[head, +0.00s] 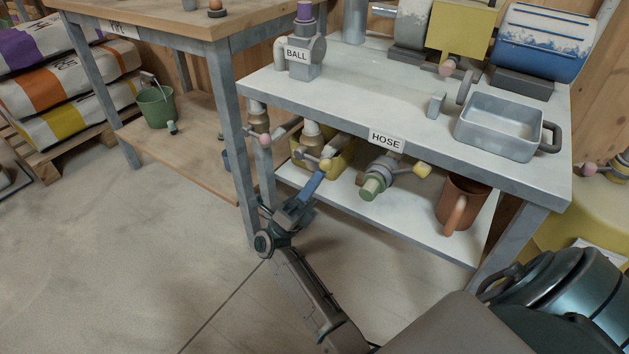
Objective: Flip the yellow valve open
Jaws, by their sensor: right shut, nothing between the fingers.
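A grey valve (381,174) with a green end hangs below the tabletop edge, under the HOSE label (386,141). Its yellow knob (422,169) sticks out to the right. Whether the fingertips touch that handle I cannot tell. My left gripper is not in view.
A grey pan (497,127) and a BALL-labelled fitting (304,55) stand on the white tabletop (400,101). A brown mug (460,202) stands on the lower shelf (408,217). Another pink-knobbed valve (259,122) hangs at the left. The floor in front is clear.

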